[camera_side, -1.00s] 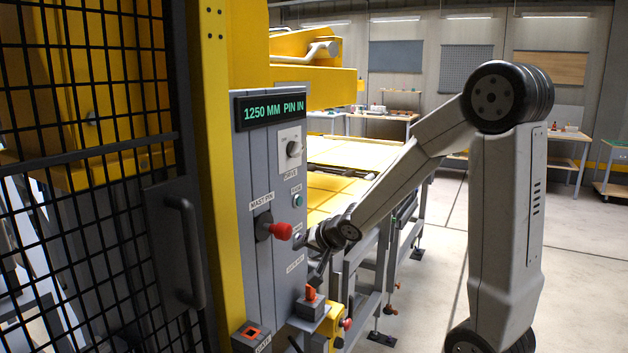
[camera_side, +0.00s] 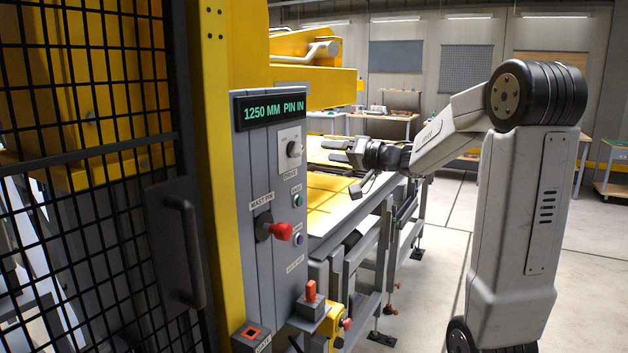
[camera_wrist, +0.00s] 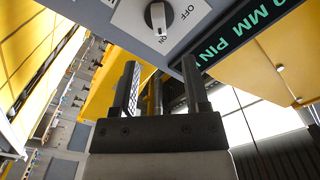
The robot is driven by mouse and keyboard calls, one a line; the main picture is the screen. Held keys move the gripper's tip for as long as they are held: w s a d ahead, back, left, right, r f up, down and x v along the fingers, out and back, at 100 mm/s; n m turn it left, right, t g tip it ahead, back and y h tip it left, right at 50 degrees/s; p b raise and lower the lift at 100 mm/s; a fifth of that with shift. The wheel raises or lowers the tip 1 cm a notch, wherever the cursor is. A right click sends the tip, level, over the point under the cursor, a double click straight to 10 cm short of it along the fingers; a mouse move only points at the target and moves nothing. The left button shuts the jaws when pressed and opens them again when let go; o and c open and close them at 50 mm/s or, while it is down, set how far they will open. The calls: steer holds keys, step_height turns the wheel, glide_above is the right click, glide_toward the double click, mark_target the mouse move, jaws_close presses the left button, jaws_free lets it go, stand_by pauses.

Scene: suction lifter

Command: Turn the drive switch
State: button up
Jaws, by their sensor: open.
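The drive switch (camera_side: 293,149) is a dark rotary knob on a pale plate labelled DRIVE, high on the grey control panel (camera_side: 262,185). In the wrist view the knob (camera_wrist: 158,17) shows at the top, with OFF and ON marked on its plate. The knob's pointer lies nearer the ON mark than I can judge exactly. My gripper (camera_side: 340,152) is open and empty, to the right of the switch and apart from it. In the wrist view its two fingers (camera_wrist: 160,90) point up toward the panel, below the knob.
The display (camera_side: 271,110) above the switch reads 1250 MM PIN IN. A yellow-topped table (camera_side: 325,195) lies behind.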

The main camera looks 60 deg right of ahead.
mark_target(303, 149)
steer(key=shift+w, duration=0.1)
steer(key=shift+w, duration=3.85)
steer(key=shift+c, duration=0.2)
jaws_close()
